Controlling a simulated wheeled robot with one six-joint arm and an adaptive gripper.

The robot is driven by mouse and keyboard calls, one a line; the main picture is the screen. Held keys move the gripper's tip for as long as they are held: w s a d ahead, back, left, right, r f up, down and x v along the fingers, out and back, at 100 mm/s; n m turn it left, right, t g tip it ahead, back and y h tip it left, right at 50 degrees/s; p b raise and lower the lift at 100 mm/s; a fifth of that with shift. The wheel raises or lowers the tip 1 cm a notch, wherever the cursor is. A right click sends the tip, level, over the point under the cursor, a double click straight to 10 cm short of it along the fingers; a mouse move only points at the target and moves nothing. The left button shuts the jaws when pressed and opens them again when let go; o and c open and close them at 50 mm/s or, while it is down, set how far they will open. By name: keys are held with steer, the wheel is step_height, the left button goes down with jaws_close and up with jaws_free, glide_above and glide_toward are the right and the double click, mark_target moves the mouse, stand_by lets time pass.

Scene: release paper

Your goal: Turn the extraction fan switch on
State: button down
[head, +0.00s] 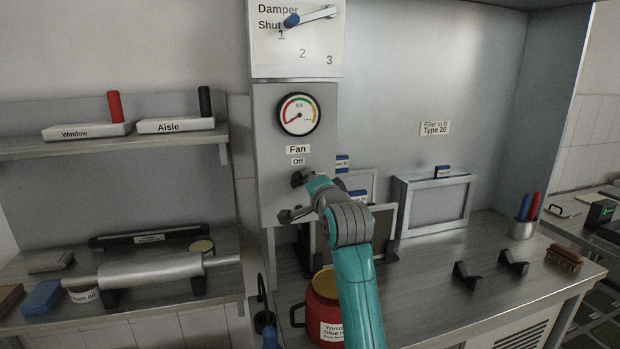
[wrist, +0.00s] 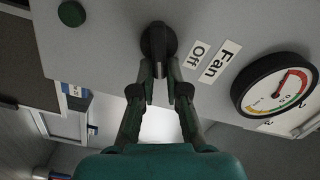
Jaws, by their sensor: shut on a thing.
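The fan switch is a dark rotary knob (wrist: 158,42) on the grey control panel (head: 268,110), near the "Fan" and "Off" labels. In the wrist view the Fan label (wrist: 221,62) and Off label (wrist: 196,57) lie right of the knob. My gripper (wrist: 160,75) is at the panel with its two fingers closed on the knob's handle. In the head view my gripper (head: 300,195) reaches the panel below the Off label (head: 298,162), and my wrist partly hides the knob.
A damper plate (head: 297,60) with a blue-tipped lever is above the gauge. A green round button (wrist: 71,14) is on the panel. Framed filters (head: 437,203) stand right of my arm. A red glue pot (head: 324,312) stands below it.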

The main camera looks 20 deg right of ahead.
steer(key=m, duration=0.4)
steer(key=shift+w+a+f, duration=0.1)
steer(key=shift+a+f, duration=0.1)
steer(key=shift+f, duration=0.15)
steer(key=shift+r+m, duration=0.1)
steer(key=shift+m, duration=0.3)
steer(key=c, duration=1.2)
jaws_free()
steer(key=shift+w, duration=0.1)
steer(key=shift+a, duration=0.1)
steer(key=shift+f, duration=0.2)
steer(key=s, duration=1.2)
